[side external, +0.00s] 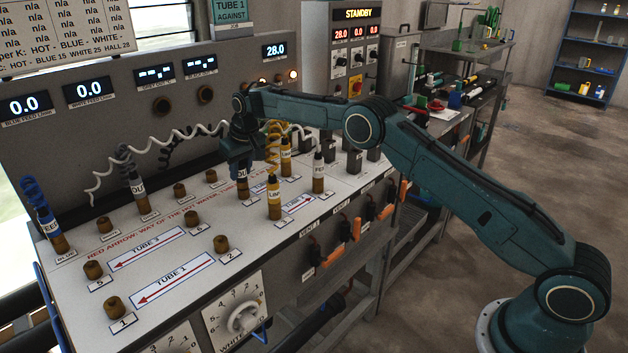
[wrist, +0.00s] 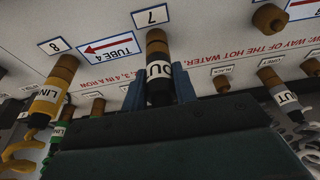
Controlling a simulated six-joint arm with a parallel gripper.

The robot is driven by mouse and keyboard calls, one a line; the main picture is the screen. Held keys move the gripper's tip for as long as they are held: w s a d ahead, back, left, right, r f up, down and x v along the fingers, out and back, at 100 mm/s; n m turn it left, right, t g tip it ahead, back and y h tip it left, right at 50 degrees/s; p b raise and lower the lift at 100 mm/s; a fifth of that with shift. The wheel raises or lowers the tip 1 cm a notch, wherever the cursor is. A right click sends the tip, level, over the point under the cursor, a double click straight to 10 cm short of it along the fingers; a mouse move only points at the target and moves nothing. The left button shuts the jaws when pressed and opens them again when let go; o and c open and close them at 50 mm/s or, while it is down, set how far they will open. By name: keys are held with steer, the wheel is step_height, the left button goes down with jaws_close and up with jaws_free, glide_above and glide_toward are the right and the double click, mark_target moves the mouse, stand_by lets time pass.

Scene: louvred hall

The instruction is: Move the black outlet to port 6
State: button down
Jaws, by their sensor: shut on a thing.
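The black outlet (wrist: 159,90), a black plug with a white OUT band, sits upright at port 7, whose brown peg (wrist: 157,46) shows beside the "7" label. In the side external view its lower part (side external: 243,188) shows under my gripper (side external: 239,165). My gripper is shut on it, with one blue finger on each side in the wrist view (wrist: 161,88). The gripper body hides the plug's upper end. A bare brown peg (side external: 194,214) stands at the right end of the TUBE 3 arrow, in the port 6 place. It also shows in the wrist view (wrist: 269,18).
A yellow LINE plug (wrist: 47,100) stands at port 8, close beside my gripper. A grey-white OUT plug (side external: 138,190) and blue plug (side external: 51,228) stand to the left. Another yellow plug (side external: 274,200) and a white FEED plug (side external: 318,176) stand right. A white coiled cord (side external: 150,147) hangs behind.

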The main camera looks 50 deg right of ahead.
mark_target(242, 164)
steer(key=c, duration=1)
jaws_free()
steer(key=shift+c, duration=0.2)
steer(key=shift+w+v, duration=0.2)
steer(key=shift+v, duration=1.05)
steer(key=shift+w+v, duration=0.2)
steer(key=shift+v, duration=1.05)
steer(key=shift+r, duration=0.2)
steer(key=shift+s+r, duration=0.2)
steer(key=shift+r, duration=0.4)
steer(key=v, duration=1.2)
steer(key=shift+r, duration=0.15)
